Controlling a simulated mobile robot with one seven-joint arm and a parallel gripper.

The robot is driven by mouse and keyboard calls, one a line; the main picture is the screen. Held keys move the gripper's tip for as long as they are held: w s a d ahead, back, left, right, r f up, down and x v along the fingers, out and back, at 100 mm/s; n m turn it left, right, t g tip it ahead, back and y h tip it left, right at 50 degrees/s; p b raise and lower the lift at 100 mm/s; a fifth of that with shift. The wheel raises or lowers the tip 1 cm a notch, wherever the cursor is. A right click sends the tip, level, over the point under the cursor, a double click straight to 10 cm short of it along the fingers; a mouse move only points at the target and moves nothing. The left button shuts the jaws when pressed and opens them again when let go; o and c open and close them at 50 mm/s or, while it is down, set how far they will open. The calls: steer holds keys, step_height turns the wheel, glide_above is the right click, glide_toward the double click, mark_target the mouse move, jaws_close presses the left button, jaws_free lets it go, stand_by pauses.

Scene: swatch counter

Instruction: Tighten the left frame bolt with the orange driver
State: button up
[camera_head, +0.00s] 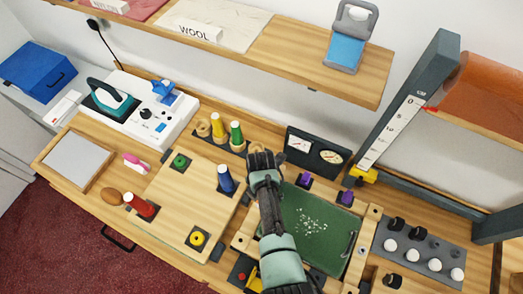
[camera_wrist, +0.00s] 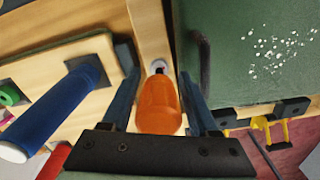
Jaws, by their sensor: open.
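The orange driver (camera_wrist: 158,106) stands between the two fingers of my gripper (camera_wrist: 157,82) in the wrist view. The fingers are apart, one on each side of its handle, with gaps visible. Beyond the handle, a small metallic bolt-like end (camera_wrist: 158,67) shows at the wooden frame bar (camera_wrist: 148,28). I cannot tell whether the driver is seated on it. The bar runs along the left edge of the green panel (camera_wrist: 228,60). In the head view my gripper (camera_head: 263,160) is above the upper left of the green panel (camera_head: 300,232), and hides the driver.
A blue spool (camera_head: 226,180) stands close left of my gripper; it also shows in the wrist view (camera_wrist: 52,112). A dark gauge box (camera_head: 318,152) and purple clips (camera_head: 305,180) are to the right. Green (camera_head: 237,135) and yellow (camera_head: 217,124) spools stand behind. A shelf (camera_head: 300,62) overhangs the back.

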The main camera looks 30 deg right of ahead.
jaws_close()
steer(key=m, duration=0.7)
steer(key=shift+s, duration=0.2)
steer(key=m, duration=0.4)
steer(key=shift+s+a, duration=0.1)
steer(key=m, duration=0.4)
steer(key=shift+s+f+p, duration=0.1)
steer(key=shift+p, duration=0.2)
steer(key=shift+c, duration=0.2)
jaws_free()
steer(key=shift+o, duration=0.3)
